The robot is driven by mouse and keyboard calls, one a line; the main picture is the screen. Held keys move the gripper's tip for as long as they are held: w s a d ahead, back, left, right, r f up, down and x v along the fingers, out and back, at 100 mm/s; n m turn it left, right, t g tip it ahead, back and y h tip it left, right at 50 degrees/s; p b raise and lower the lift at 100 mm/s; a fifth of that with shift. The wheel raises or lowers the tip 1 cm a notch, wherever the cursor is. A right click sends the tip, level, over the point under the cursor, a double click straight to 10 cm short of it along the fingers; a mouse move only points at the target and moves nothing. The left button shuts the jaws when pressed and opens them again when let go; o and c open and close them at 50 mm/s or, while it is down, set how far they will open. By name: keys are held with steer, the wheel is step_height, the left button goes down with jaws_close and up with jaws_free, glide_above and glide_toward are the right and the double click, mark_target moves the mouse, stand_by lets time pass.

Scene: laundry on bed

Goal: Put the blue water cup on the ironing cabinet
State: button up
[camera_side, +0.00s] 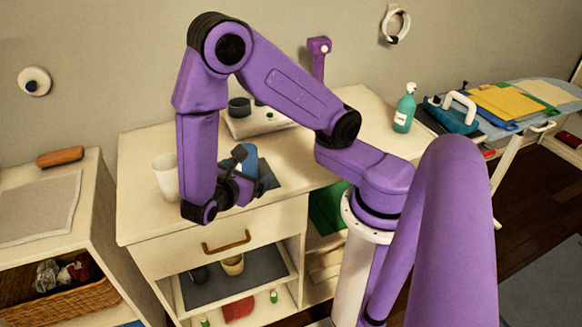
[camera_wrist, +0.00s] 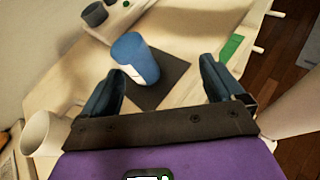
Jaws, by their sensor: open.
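The blue water cup (camera_side: 249,156) stands on a dark square mat (camera_side: 267,178) on top of a white cabinet (camera_side: 140,200) with a drawer. In the wrist view the cup (camera_wrist: 134,60) shows on the mat (camera_wrist: 172,82), ahead of the jaws and left of their middle. My gripper (camera_side: 240,172) is open and empty beside the cup; in the wrist view its two fingers (camera_wrist: 162,72) are spread apart. My gripper and arm partly hide the cup in the side view. Which furniture is the ironing cabinet is unclear; an ironing board (camera_side: 548,93) stands at the right.
A white cup (camera_side: 165,176) stands left of my gripper and also shows in the wrist view (camera_wrist: 42,134). A pale tray with dark containers (camera_side: 239,108) is behind. A green bottle (camera_side: 405,108) stands on the right. A lower cabinet (camera_side: 85,215) is at the left.

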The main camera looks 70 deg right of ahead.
steer(key=s+a+r+m+y, duration=0.2)
steer(key=s+r+y, duration=0.2)
steer(key=s+y, duration=0.2)
steer(key=s+a+r+m+g+y, duration=0.1)
steer(key=s+a+r+m+y, duration=0.1)
steer(key=s+r+y, duration=0.3)
steer(key=s+y, duration=0.2)
steer(key=y, duration=0.1)
steer(key=shift+s, duration=0.3)
